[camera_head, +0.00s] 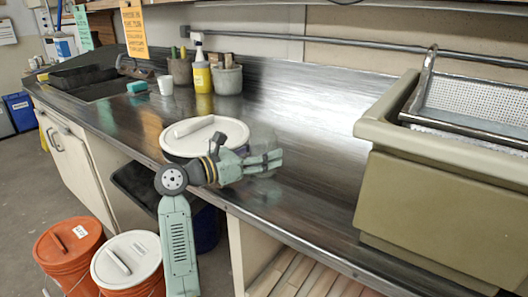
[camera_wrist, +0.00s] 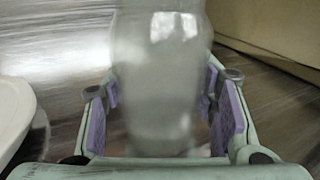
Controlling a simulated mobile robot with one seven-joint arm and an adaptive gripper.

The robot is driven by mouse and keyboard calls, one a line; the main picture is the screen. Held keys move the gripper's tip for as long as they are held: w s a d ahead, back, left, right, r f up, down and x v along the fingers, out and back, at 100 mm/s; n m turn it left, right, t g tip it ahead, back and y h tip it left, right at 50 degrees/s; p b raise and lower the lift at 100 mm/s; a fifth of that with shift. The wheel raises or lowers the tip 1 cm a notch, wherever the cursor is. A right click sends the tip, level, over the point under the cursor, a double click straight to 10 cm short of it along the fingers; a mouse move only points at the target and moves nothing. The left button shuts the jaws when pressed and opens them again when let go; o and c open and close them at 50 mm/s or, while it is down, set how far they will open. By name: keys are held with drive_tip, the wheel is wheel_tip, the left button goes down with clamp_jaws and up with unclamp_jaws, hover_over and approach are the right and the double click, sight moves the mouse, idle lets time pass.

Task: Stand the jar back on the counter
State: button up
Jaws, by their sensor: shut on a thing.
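The jar is clear, cloudy glass and shows large in the wrist view (camera_wrist: 157,75), standing between the two purple-padded fingers. In the head view the jar (camera_head: 263,137) is only a faint see-through shape around my fingertips, over the counter (camera_head: 315,110). My gripper (camera_head: 270,161) is shut on the jar's sides; its fingers also show in the wrist view (camera_wrist: 160,100). The jar looks roughly upright in the head view. I cannot tell whether its base touches the counter.
A white-lidded bucket (camera_head: 222,128) stands left of my gripper. A tan sink box (camera_head: 440,190) bounds the counter on the right. A yellow spray bottle (camera_head: 203,78), pots and a white cup (camera_head: 165,85) stand behind. The counter between the jar and the sink box is clear.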

drive_tip(key=shift+f, duration=0.1)
drive_tip(key=shift+f+b, duration=0.15)
drive_tip(key=shift+b, duration=0.15)
drive_tip(key=o, duration=1.6)
